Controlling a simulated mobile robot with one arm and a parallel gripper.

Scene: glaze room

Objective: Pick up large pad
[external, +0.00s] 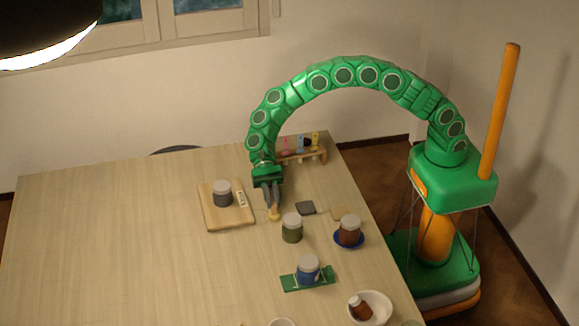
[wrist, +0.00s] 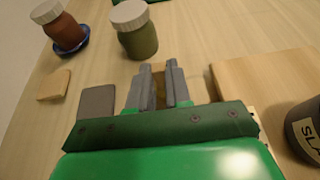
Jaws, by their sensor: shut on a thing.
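My gripper (external: 272,205) points down over the table, between the wooden board and the olive jar. In the wrist view its two grey fingers (wrist: 159,70) are shut on a small tan pad (wrist: 160,92). The tan pad's lower end (external: 274,217) shows below the fingertips in the external view; most of it is hidden by the fingers. I cannot tell whether it touches the table. A flat dark grey pad (external: 306,208) lies to the right, and a flat tan pad (external: 338,213) lies beyond it. Both also show left of my gripper in the wrist view, grey (wrist: 97,103) and tan (wrist: 53,85).
The wooden board (external: 213,217) left of my gripper bears a dark jar (external: 222,197). An olive jar (external: 292,230), a brown jar (external: 349,232) on a blue saucer, and a blue jar (external: 308,268) stand nearer. A small rack (external: 301,156) stands behind. The table's left is clear.

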